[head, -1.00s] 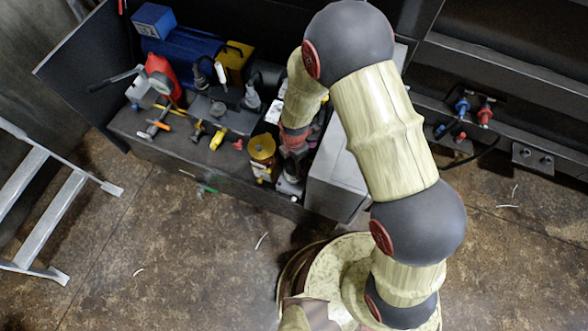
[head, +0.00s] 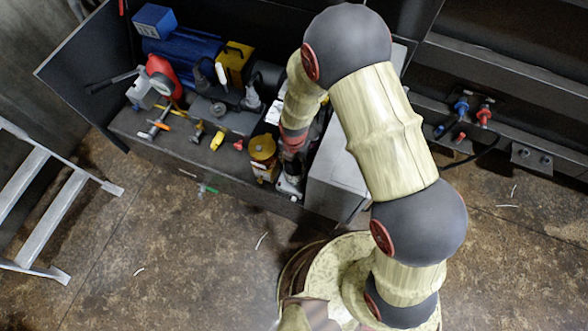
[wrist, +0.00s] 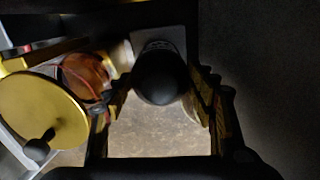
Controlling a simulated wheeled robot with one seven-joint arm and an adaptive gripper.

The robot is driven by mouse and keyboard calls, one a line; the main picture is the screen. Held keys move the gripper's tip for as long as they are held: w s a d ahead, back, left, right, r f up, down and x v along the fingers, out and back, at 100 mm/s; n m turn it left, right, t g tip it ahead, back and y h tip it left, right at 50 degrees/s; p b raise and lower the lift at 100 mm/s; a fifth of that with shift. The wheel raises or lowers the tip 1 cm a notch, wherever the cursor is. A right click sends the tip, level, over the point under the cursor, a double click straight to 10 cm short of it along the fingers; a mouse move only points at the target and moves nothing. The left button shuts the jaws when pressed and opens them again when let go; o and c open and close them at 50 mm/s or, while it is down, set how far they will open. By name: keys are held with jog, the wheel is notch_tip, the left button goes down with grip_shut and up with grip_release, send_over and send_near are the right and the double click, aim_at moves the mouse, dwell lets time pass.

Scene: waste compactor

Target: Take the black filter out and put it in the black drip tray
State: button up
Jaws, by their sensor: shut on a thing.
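The black filter (wrist: 158,80) shows as a dark rounded end in the wrist view, between the two fingers of my gripper (wrist: 162,88). My gripper is shut on it. A pale square mount (wrist: 172,38) shows just behind the filter; I cannot tell whether the two touch. In the head view my gripper (head: 292,158) is low at the right end of the equipment bench, and the filter is hidden there by the gripper and arm. I cannot pick out the black drip tray with certainty.
A grey cabinet (head: 335,175) stands close on the right. Tools and a blue motor (head: 185,50) crowd the bench.

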jog(key=n, duration=0.5)
jog(key=shift+p, duration=0.35)
jog(key=o, duration=1.2)
jog(key=shift+o, duration=0.2)
jog(key=shift+c, duration=0.4)
